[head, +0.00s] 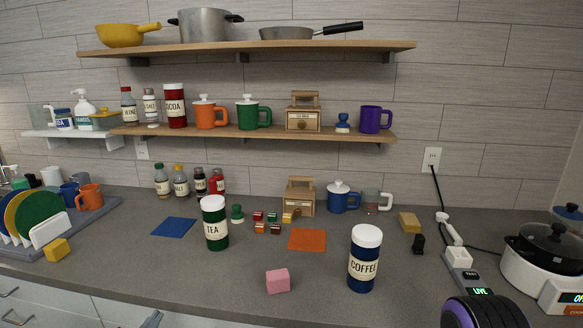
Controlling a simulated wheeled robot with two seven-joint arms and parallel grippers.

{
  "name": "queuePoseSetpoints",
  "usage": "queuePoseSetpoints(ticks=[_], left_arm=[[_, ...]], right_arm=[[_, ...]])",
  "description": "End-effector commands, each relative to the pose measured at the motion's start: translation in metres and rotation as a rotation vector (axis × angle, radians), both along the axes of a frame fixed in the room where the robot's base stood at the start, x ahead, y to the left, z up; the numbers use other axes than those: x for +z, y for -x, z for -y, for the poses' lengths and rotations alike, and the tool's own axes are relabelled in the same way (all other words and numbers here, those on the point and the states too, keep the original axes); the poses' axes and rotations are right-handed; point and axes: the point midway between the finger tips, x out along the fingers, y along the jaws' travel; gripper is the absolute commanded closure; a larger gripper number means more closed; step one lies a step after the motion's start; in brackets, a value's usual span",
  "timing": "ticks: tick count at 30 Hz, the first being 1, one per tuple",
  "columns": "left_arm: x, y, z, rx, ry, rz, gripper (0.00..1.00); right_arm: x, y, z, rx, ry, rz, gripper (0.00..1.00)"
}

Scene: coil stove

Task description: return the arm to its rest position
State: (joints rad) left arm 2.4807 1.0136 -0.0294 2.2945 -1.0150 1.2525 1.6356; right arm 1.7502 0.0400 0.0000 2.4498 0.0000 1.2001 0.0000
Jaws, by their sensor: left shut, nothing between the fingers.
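My left gripper (152,319) shows only as a small grey-blue tip at the bottom edge, in front of the counter's front edge. It is shut and empty, and it touches none of the things on the counter. The rest of the left arm is out of the picture. My right gripper is not in view.
The grey counter (330,270) holds a TEA jar (214,225), a COFFEE jar (364,262) and a pink block (278,281) near the front.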

Motion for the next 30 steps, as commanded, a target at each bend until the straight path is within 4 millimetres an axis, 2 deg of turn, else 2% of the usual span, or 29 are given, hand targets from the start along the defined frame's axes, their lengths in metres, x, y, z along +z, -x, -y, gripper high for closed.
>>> queuePoseSetpoints(ticks=[2,5,8,11,12,14,15,16,19,22,25,30], left_arm=[[-0.007,0.002,-0.002,0.011,-0.136,-0.028,1.00],[-0.028,0.009,-0.004,0.007,-0.374,-0.104,1.00],[-0.069,0.028,-0.003,-0.056,-0.709,-0.245,1.00],[-0.132,0.072,-0.001,-0.247,-1.145,-0.457,1.00],[-0.160,0.098,-0.001,-0.365,-1.323,-0.551,1.00],[-0.196,0.141,-0.002,-0.556,-1.542,-0.672,1.00],[-0.215,0.170,-0.003,-0.683,-1.654,-0.739,1.00],[-0.228,0.190,-0.003,-0.769,-1.717,-0.782,1.00],[-0.257,0.251,-0.002,-0.980,-1.814,-0.885,1.00],[-0.274,0.287,0.005,-1.125,-1.853,-0.888,1.00],[-0.280,0.301,0.005,-1.174,-1.853,-0.893,1.00],[-0.280,0.302,0.005,-1.173,-1.848,-0.896,1.00]], right_arm=[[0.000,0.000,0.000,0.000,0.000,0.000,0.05],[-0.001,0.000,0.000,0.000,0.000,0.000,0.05],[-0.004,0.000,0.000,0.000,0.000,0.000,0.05],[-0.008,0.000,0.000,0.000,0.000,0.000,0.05],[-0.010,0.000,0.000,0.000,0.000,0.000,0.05],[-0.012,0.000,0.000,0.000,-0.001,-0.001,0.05],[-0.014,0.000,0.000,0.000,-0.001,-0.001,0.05],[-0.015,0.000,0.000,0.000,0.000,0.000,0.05],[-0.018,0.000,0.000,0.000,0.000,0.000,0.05],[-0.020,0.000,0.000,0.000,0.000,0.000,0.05],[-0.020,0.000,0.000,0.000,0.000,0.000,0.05],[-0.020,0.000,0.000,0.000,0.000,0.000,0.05]])
